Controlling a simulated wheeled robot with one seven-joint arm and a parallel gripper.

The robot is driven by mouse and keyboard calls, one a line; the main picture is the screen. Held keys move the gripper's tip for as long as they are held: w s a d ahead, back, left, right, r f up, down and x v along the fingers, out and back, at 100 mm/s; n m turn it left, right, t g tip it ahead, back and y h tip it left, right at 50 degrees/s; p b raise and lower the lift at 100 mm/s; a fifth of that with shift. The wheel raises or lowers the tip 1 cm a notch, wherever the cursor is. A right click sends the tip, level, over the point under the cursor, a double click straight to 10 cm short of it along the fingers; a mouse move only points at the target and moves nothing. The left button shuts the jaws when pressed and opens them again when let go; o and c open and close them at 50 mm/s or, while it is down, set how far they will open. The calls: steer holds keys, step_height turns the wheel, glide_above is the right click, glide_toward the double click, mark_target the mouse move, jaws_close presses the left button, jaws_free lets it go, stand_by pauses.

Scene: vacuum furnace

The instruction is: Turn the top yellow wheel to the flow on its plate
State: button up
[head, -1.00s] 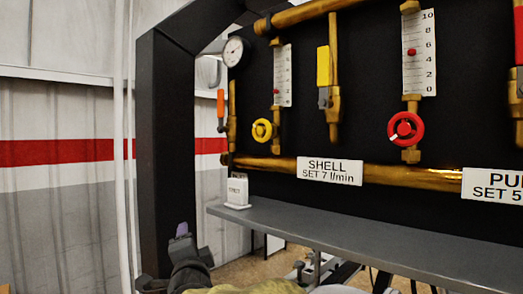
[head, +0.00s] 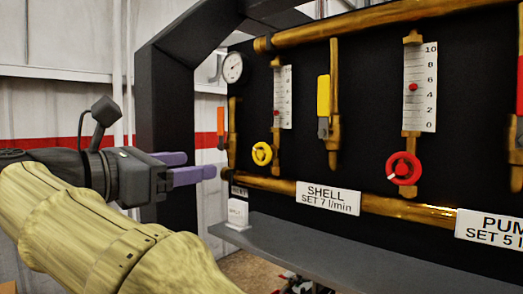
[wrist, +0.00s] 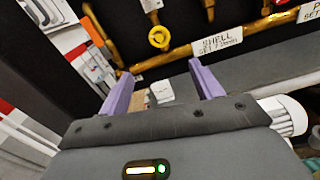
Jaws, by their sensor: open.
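The yellow wheel (head: 262,153) is a small round handwheel at the foot of the left flow gauge (head: 282,97) on the black panel. In the wrist view the yellow wheel (wrist: 159,38) shows near the top, beyond my fingers. A white plate (head: 328,197) below and right of it reads "SHELL SET 7 l/min". The gauge's red float (head: 277,113) sits low on the scale. My gripper (head: 200,166) is open and empty, left of the yellow wheel and apart from it; its purple fingers also show in the wrist view (wrist: 157,88).
A red wheel (head: 404,168) sits under a second gauge (head: 420,87). A yellow lever (head: 323,68) and an orange lever (head: 221,114) flank the yellow wheel. A grey shelf (head: 340,258) juts out below, carrying a small white card (head: 238,212). A black frame post (head: 163,110) stands left.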

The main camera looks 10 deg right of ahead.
mark_target(259, 156)
steer(key=shift+w+d, duration=0.15)
steer(key=shift+w, duration=0.05)
steer(key=p+x, duration=0.4)
steer(key=x, duration=0.4)
steer(key=p+x, duration=0.4)
steer(key=x, duration=0.3)
steer(key=shift+d+r, duration=0.25)
steer(key=shift+d, duration=0.15)
steer(key=shift+w+d+f, duration=0.3)
steer(key=shift+w+d, duration=0.15)
steer(key=shift+w, duration=0.2)
steer(key=shift+s, duration=0.1)
steer(key=c, duration=1)
